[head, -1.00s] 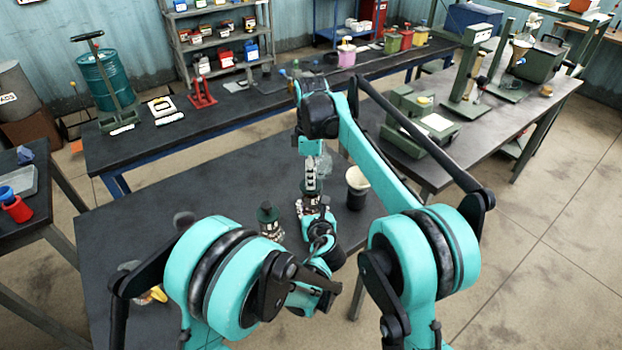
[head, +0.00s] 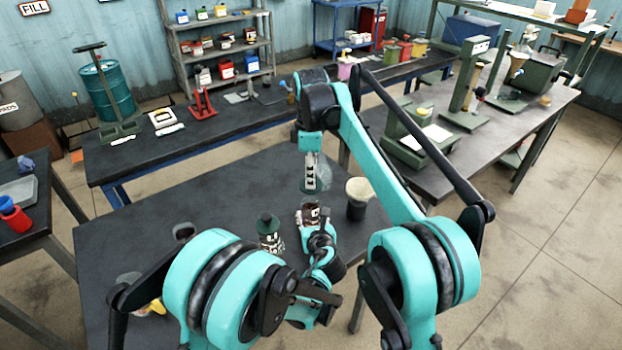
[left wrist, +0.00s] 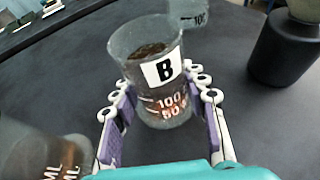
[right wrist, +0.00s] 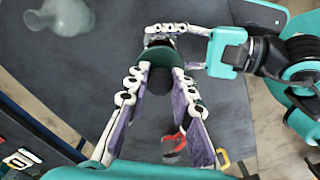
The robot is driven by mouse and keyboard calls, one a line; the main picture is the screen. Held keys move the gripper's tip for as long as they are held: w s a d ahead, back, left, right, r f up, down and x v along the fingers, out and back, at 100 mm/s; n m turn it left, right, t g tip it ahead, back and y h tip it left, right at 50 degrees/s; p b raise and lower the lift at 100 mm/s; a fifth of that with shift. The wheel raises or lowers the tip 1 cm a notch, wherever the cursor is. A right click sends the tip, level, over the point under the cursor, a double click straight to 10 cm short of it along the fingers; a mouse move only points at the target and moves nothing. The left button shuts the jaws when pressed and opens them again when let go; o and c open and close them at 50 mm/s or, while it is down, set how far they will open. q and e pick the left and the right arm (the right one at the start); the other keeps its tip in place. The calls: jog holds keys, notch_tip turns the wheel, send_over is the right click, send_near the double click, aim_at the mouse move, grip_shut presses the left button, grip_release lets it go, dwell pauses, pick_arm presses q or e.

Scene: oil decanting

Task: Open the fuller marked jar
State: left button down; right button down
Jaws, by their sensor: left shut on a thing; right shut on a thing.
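A clear glass jar marked B (left wrist: 165,70) holds dark brown liquid, with graduation marks near its base; its top is uncovered. It also shows in the head view (head: 311,214). My left gripper (left wrist: 158,95) is shut around this jar. My right gripper (right wrist: 158,74) is shut on a dark green round lid (right wrist: 159,84), above the jar and apart from it; in the head view this gripper (head: 311,186) hangs over the jar. A second jar with a dark green lid (head: 269,236) stands to the left; its brown contents show partly in the left wrist view (left wrist: 45,152).
A clear glass vessel (left wrist: 187,12) with a 100 mark stands behind jar B. The table's left and far areas (head: 170,220) are mostly clear. A long bench (head: 130,165) stands behind.

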pick_arm(q)
jog(key=c, duration=0.8)
grip_release()
jog(key=shift+o, duration=0.2)
jog(key=shift+s, duration=0.1)
